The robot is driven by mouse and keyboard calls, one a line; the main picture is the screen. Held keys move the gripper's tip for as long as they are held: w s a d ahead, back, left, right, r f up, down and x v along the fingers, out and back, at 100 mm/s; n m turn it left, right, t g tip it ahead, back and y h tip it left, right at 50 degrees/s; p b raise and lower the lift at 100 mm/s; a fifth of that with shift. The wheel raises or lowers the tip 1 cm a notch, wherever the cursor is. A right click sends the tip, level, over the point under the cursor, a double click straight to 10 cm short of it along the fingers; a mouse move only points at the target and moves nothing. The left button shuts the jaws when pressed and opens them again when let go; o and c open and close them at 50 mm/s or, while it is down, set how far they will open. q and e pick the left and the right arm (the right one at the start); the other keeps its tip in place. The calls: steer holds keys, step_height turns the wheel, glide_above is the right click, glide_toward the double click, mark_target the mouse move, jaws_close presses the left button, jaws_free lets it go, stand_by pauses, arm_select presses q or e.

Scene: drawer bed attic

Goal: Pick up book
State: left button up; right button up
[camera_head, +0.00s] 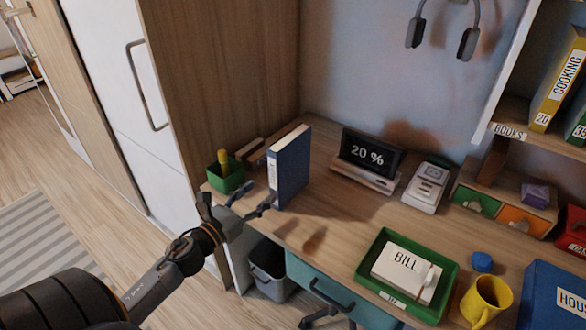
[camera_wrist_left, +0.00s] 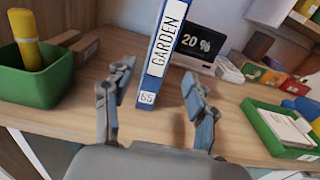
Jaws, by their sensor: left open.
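A blue book (camera_head: 290,168) stands upright on the wooden desk, near its left end. In the left wrist view the book (camera_wrist_left: 166,42) shows its spine, with a white label reading GARDEN and the number 65. My left gripper (camera_head: 238,198) is open and empty at the desk's front edge, just in front of the book. In the wrist view its two fingers (camera_wrist_left: 157,80) are spread, with the spine showing between them and beyond the tips. I cannot tell if either finger touches the book. My right gripper is not in view.
A green pen box (camera_head: 226,178) stands left of the book, by the wooden side panel. A display reading 20 % (camera_head: 368,155) is behind it to the right. A green tray (camera_head: 434,308) and a yellow mug (camera_head: 484,302) are further right. A grey bin (camera_head: 270,268) stands below the desk.

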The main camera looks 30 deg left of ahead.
mark_target(273, 180)
arm_select(q)
steer(key=w, duration=0.7)
steer(key=shift+w+d, duration=0.2)
steer(key=shift+w, duration=0.05)
steer(key=shift+w+d+f, duration=0.1)
steer(key=shift+w, duration=0.9)
steer(key=shift+w+d+f, duration=0.1)
steer(key=shift+w+f, duration=0.05)
steer(key=shift+w, duration=0.85)
steer(key=shift+w+d+f, duration=0.1)
steer(key=shift+w, duration=0.9)
jaws_close()
steer(key=shift+r, duration=0.1)
